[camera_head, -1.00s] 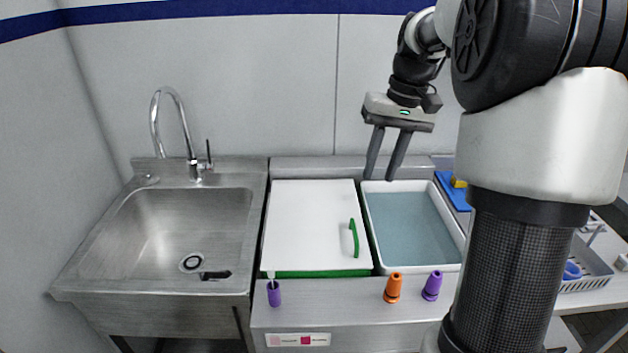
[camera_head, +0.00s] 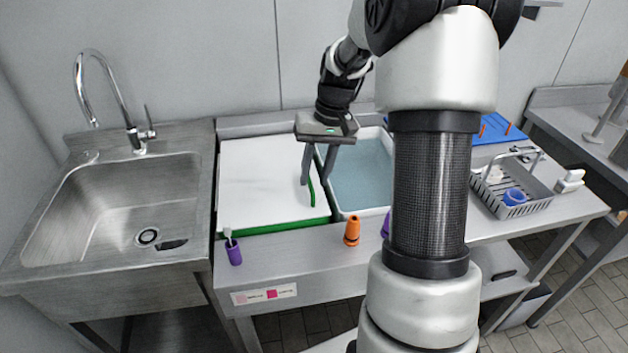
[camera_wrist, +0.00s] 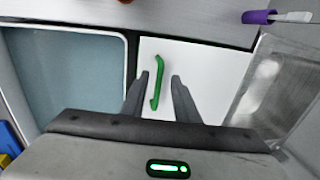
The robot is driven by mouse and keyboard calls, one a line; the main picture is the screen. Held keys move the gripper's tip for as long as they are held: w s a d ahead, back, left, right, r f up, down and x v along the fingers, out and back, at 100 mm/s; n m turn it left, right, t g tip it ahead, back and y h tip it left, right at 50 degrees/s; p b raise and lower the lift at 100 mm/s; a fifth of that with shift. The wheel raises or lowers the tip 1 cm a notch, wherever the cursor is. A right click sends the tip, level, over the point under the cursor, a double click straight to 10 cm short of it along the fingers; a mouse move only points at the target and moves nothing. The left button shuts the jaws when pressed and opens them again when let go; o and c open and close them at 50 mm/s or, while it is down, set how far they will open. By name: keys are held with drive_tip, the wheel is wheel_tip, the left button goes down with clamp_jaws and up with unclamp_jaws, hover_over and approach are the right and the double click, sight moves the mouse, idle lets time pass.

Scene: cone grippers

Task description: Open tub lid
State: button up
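The white tub lid (camera_head: 258,185) lies flat and closed over the left tub, with a green edge along its front. Its green handle (camera_head: 311,193) stands near the lid's right side. In the wrist view the handle (camera_wrist: 159,84) lies between my two fingers, with a gap on each side. My gripper (camera_head: 314,181) points down over the lid's right part, open and empty. Its fingers straddle the handle, and I cannot tell how far above the lid the tips are. The wrist view also shows the white lid (camera_wrist: 205,75).
An open tub of bluish liquid (camera_head: 362,172) sits right of the lid. A steel sink (camera_head: 120,215) is on the left. A grey rack (camera_head: 510,200) is at the right.

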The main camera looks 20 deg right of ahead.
drive_tip(key=shift+a+f, duration=0.15)
drive_tip(key=shift+f, duration=0.65)
clamp_jaws()
